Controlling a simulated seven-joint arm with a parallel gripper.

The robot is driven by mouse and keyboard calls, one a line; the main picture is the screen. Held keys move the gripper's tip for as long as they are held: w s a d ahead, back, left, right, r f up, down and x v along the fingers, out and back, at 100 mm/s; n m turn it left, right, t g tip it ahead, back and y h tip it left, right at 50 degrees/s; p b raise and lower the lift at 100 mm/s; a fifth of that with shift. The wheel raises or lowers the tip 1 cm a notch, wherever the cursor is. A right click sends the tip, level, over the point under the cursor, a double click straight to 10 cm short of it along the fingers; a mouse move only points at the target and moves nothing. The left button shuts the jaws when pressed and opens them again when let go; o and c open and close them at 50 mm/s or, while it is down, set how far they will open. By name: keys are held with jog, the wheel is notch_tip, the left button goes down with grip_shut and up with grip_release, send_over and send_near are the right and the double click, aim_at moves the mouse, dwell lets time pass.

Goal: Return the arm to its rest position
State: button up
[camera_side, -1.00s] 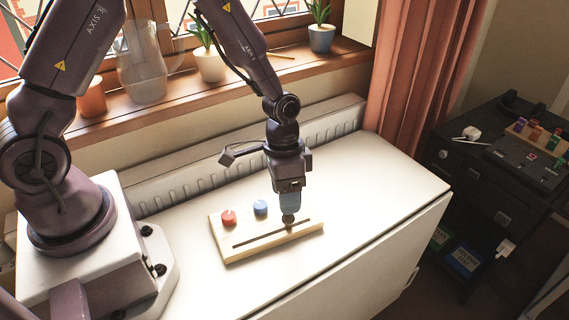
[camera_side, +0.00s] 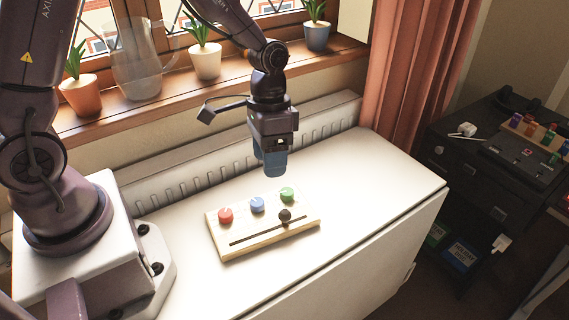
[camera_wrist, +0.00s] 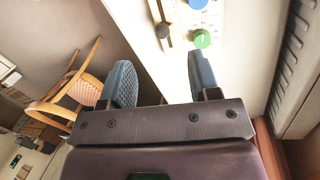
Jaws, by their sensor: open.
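My gripper (camera_side: 273,168) hangs in the air above and behind the wooden board (camera_side: 231,250), with its blue fingers pointing down. In the wrist view my gripper (camera_wrist: 160,80) is open, with nothing between its fingers. The board lies on the white table (camera_side: 372,183). It carries a red knob (camera_side: 225,215), a blue knob (camera_side: 257,205), a green knob (camera_side: 287,194) and a black slider knob (camera_side: 285,215) at the right part of a dark slot. In the wrist view the green knob (camera_wrist: 202,39), the blue knob (camera_wrist: 197,4) and the slider knob (camera_wrist: 163,31) show beyond the fingers.
Potted plants (camera_side: 206,58) and a glass jug (camera_side: 143,65) stand on the windowsill behind the table. A radiator (camera_side: 320,125) runs below it. An orange curtain (camera_side: 415,80) and a dark cabinet (camera_side: 490,170) are at the right. The table's right side is clear.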

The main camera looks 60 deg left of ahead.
jog(key=s+a+r+n+t+y, duration=0.1)
jog(key=s+a+r+t, duration=0.1)
jog(key=s+r, duration=0.4)
jog(key=s+a+r+n+t+y, duration=0.1)
jog(key=s+r+t, duration=0.4)
jog(key=r, duration=0.8)
jog(key=shift+s+a+n, duration=0.4)
jog(key=shift+s+a, duration=0.2)
jog(key=shift+s, duration=0.45)
dwell(0.8)
